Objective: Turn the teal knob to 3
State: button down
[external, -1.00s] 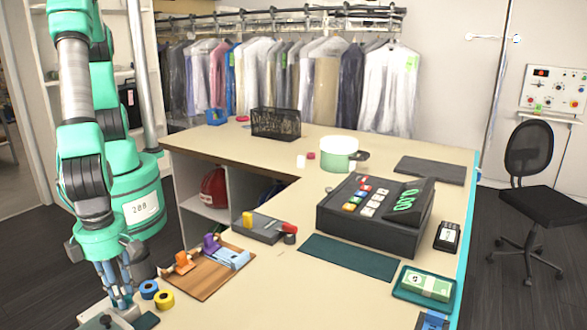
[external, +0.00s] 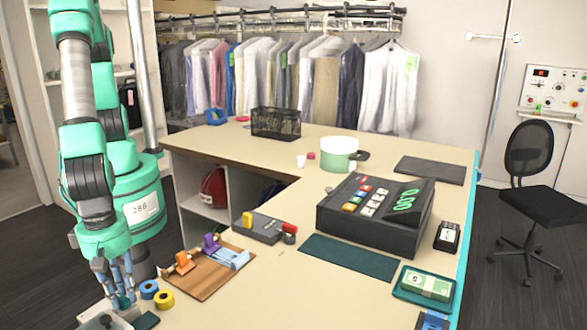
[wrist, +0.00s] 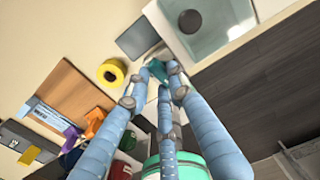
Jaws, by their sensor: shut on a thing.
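The teal knob (wrist: 158,71) shows between the fingertips of my gripper (wrist: 158,76) in the wrist view. My gripper is shut on it, and the fingers hide much of it. The knob is at the near edge of a pale box (wrist: 187,50) with a grey-teal top. In the external view my gripper (external: 123,299) points down at this box (external: 122,323) at the bottom left of the counter. The scale and pointer of the knob cannot be read.
A dark round knob (wrist: 190,21) sits on the same box. Yellow tape (external: 164,299) and blue tape (external: 149,289) stand close to the right of my fingers. A wooden board (external: 208,271) with coloured clips lies beyond them.

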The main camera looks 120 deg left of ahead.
aim_at(124, 296)
jog(key=shift+w+m, duration=0.1)
jog(key=shift+m, duration=0.5)
jog(key=c, duration=1.5)
grip_release()
jog(key=shift+r, duration=6.05)
